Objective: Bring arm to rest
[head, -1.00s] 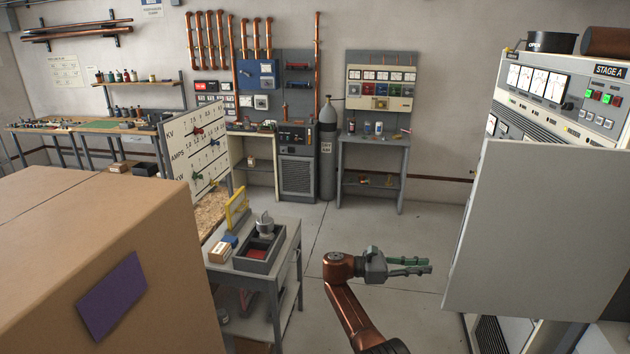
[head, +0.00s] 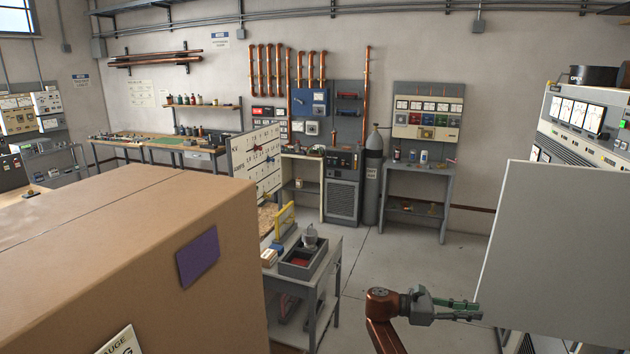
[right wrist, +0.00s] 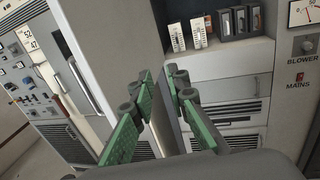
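My right gripper (head: 478,309) reaches in from the bottom of the head view, its green-padded fingers pointing right with a gap between them. The fingertips are close to the left edge of a large grey cabinet door panel (head: 565,255); I cannot tell whether they touch it. In the right wrist view the fingers (right wrist: 159,78) are apart, and the panel's edge shows beyond and between them. Nothing is seen held. My left gripper is not in view.
A large cardboard box (head: 120,245) fills the lower left. A grey cart (head: 333,272) with a tray stands in the middle. The transmitter cabinet (head: 600,140) stands at the right behind the panel. Free floor (head: 400,255) lies between cart and panel.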

